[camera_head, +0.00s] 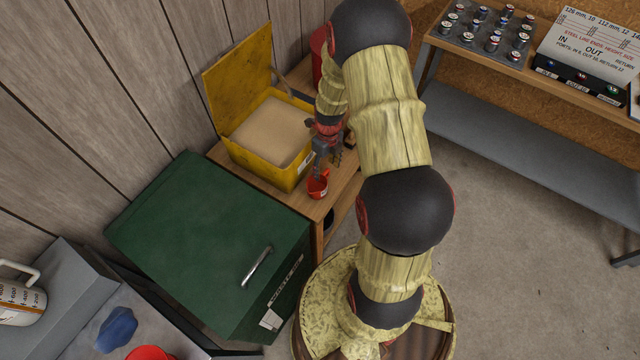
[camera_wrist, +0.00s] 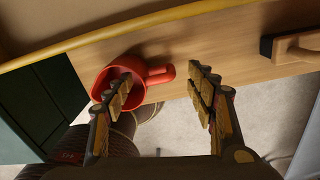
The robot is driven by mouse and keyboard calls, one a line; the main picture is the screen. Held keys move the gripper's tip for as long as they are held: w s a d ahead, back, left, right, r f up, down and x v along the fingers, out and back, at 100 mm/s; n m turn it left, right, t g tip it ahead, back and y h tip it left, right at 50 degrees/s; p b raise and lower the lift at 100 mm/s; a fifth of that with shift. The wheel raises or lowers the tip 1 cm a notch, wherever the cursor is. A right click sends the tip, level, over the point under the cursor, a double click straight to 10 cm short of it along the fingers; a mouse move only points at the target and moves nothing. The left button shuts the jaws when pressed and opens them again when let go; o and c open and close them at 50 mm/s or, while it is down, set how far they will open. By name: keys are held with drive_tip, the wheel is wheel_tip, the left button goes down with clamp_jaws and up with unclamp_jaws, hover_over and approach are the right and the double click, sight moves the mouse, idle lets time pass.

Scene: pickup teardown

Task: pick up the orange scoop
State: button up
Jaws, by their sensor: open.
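The orange scoop (camera_head: 318,188) looks red-orange and sits near the front edge of the wooden bench (camera_head: 250,178), beside the yellow bin. In the wrist view the scoop (camera_wrist: 104,82) shows its round bowl at left, with a short handle pointing right. My gripper (camera_head: 320,165) is over the scoop, pointing down. In the wrist view my gripper (camera_wrist: 160,80) is open. Its left finger overlaps the bowl, hiding part of the inside, and its right finger is right of the handle end. The handle lies between the fingers; I cannot tell whether either finger touches the scoop.
The open yellow bin (camera_head: 262,171) of sand-coloured material stands right behind the scoop. A green cabinet (camera_head: 200,240) adjoins the bench at left. A dark item with a wooden handle (camera_wrist: 300,52) lies to the right in the wrist view. A grey shelf (camera_head: 520,140) stands far right.

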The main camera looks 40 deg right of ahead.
sight(325, 174)
wheel_tip(325, 174, down, 5)
drive_tip(key=shift+r+b, duration=0.2)
drive_tip(key=shift+b, duration=0.2)
drive_tip(key=shift+c, duration=0.9)
drive_tip(key=c, duration=1)
drive_tip(key=shift+r, duration=0.1)
